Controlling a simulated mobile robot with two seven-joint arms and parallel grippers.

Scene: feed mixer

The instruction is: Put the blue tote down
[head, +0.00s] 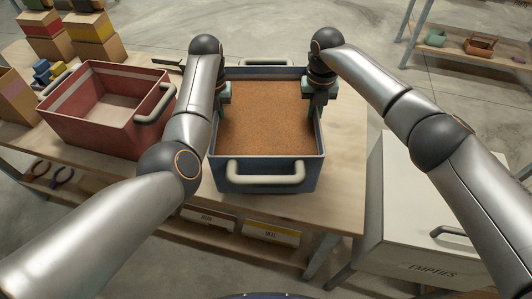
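The blue tote (265,178) is at the middle of the head view, level and filled with brown granular feed (265,115). It has a pale handle at its near end and another at its far end. My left gripper (223,95) is at the tote's left side rim and appears shut on it. My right gripper (318,98) is at the right side rim, opposite, and also appears shut on it. The fingertips are partly hidden. The tote is over the wooden table (343,185); I cannot tell whether its underside touches the top.
A red tote (110,130), seemingly empty, stands left on the table. Boxes (90,35) are stacked at the far left. A white bin marked EMPTIES (410,215) stands right of the table. Bare tabletop shows right of the blue tote. A shelf (465,50) stands far right.

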